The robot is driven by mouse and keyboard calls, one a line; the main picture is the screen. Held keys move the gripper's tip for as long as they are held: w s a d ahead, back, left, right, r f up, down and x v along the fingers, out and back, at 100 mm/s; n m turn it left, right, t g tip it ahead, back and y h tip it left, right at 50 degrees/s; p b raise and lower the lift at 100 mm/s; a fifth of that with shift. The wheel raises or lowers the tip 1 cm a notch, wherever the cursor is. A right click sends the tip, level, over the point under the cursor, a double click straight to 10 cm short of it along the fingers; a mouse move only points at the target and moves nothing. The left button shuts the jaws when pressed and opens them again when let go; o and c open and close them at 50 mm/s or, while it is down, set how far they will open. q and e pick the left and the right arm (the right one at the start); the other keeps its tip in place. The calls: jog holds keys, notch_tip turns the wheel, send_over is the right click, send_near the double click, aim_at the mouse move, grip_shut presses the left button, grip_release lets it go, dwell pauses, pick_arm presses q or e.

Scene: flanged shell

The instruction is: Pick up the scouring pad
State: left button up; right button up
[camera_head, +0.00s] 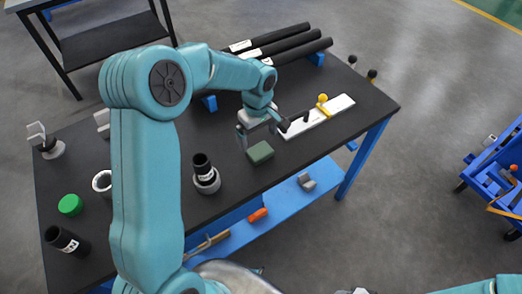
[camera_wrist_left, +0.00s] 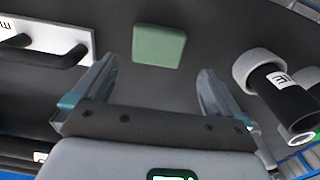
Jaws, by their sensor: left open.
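The scouring pad is a dark green rectangular block (camera_head: 260,152) lying flat on the black tabletop, near its front edge. It also shows in the left wrist view (camera_wrist_left: 159,46) as a pale green square at the top centre, lying beyond the fingertips. My left gripper (camera_head: 263,130) is open and empty, close to the pad on its far side in the head view. In the left wrist view its two fingers (camera_wrist_left: 157,70) are spread wide, with the pad ahead of the gap between them. My right gripper is not in view.
A white plate with black handles and a yellow knob (camera_head: 323,103) lies right of the pad. A black cylinder in a grey ring (camera_head: 206,180) stands to its left. Black tubes (camera_head: 270,42) lie at the back. A green disc (camera_head: 70,204) is far left.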

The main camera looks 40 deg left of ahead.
aim_at(259, 151)
pick_arm(q)
jog(key=shift+f, duration=0.65)
jog(key=shift+s+f, duration=0.25)
jog(key=shift+f, duration=0.2)
jog(key=f, duration=0.1)
jog(key=f+p, duration=0.1)
jog(key=f, duration=0.1)
jog(key=w+f, duration=0.1)
jog(key=shift+d+f+p, duration=0.25)
jog(key=shift+f+p, duration=0.05)
jog(key=shift+f, duration=0.05)
jog(key=shift+s, duration=0.3)
jog(key=shift+w+f, duration=0.1)
jog(key=shift+w, duration=0.1)
jog(key=c, duration=1)
jog(key=shift+o, duration=0.2)
jog(key=shift+s, duration=0.15)
